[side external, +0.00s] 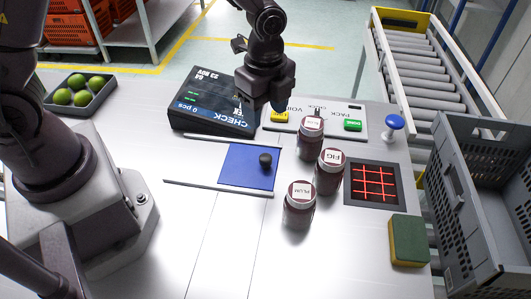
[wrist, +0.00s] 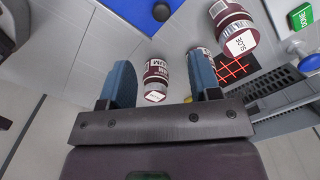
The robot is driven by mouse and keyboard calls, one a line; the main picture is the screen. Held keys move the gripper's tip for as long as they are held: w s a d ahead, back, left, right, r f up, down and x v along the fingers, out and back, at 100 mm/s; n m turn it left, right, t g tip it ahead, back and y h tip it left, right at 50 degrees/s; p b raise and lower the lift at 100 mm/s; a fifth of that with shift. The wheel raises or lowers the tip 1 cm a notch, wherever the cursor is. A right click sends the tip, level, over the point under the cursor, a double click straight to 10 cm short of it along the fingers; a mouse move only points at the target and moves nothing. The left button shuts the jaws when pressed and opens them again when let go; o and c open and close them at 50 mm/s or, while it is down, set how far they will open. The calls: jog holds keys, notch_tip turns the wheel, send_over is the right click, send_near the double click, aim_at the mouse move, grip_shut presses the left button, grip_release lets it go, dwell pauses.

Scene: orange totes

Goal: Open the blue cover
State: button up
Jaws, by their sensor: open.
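The blue cover (side external: 240,172) is a flat panel lying on the worktop between two pale rails. A round black knob (side external: 265,160) stands near its right edge. In the wrist view, part of the blue cover (wrist: 128,8) and the knob (wrist: 161,11) show at the top edge. My gripper (side external: 265,104) is above the worktop, behind the cover and near the black check display, apart from the knob. In the wrist view my gripper (wrist: 161,78) has its two blue fingers spread wide. A jar shows between them, but nothing is held.
Dark red jars labelled SLOE (side external: 310,138), FIG (side external: 328,172) and PLUM (side external: 298,206) stand right of the cover. The check display (side external: 212,102) and button panel (side external: 350,122) lie behind. A red-lit grid (side external: 375,183) and sponge (side external: 408,241) are farther right. The front worktop is clear.

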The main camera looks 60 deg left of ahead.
aim_at(266, 157)
jog(key=shift+m, duration=0.6)
notch_tip(266, 157, down, 13)
jog(key=shift+r, duration=0.1)
jog(key=shift+c, duration=0.5)
